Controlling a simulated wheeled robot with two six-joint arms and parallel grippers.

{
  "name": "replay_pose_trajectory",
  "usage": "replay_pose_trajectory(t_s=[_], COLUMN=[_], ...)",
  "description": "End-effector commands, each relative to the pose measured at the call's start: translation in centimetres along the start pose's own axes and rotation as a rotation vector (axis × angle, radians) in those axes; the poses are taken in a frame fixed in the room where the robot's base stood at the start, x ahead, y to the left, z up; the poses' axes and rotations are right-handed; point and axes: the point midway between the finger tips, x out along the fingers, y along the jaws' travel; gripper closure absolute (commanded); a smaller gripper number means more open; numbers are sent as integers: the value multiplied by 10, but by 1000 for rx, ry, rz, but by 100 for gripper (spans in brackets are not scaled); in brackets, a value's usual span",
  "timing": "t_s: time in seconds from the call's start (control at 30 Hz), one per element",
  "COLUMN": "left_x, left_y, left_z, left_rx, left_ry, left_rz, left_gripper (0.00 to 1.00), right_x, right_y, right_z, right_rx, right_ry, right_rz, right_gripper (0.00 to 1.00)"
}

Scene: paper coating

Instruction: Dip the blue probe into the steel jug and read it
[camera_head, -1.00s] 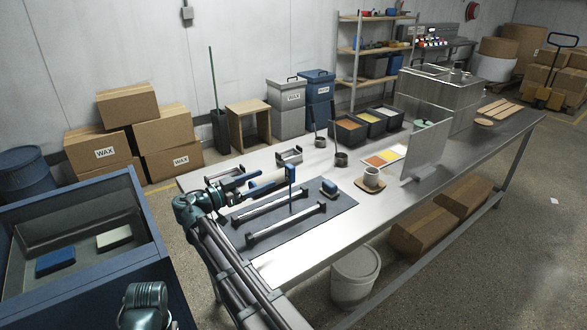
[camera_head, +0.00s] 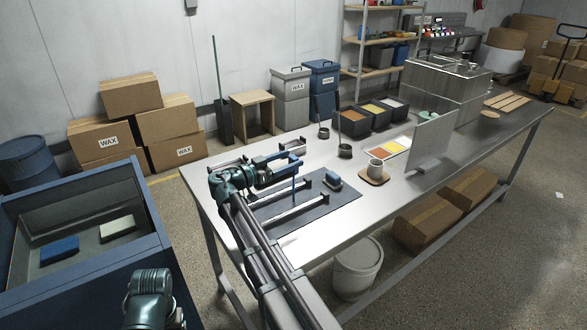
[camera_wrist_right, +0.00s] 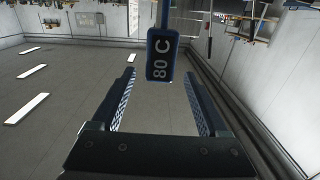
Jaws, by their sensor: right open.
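The blue probe (camera_head: 294,186) stands upright above the dark mat, its thin blue stem showing just below my right gripper (camera_head: 287,166). No contact with the fingers shows. Two dark round pots (camera_head: 345,151) with tall handles stand on the table beyond the mat; I cannot tell whether either is the steel jug. My left gripper is out of view.
A blue open bin (camera_head: 140,255) is at the left.

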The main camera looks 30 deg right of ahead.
Motion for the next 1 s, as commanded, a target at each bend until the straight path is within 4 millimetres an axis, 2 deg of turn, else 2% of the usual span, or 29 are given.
replay_pose_trajectory(t_s=[0.17,0.5,0.73,0.77,1.0], left_x=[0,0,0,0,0], left_y=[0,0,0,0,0], left_z=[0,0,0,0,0], left_rx=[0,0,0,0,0], left_ry=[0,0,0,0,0], left_rz=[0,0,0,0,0], left_gripper=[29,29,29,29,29], right_x=[6,50,52,52,52], right_y=[0,1,1,1,1], right_z=[0,0,0,0,0], right_rx=[0,0,0,0,0], right_ry=[0,0,0,0,0], right_rz=[1,2,0,0,0], right_gripper=[22,22,22,26,69])
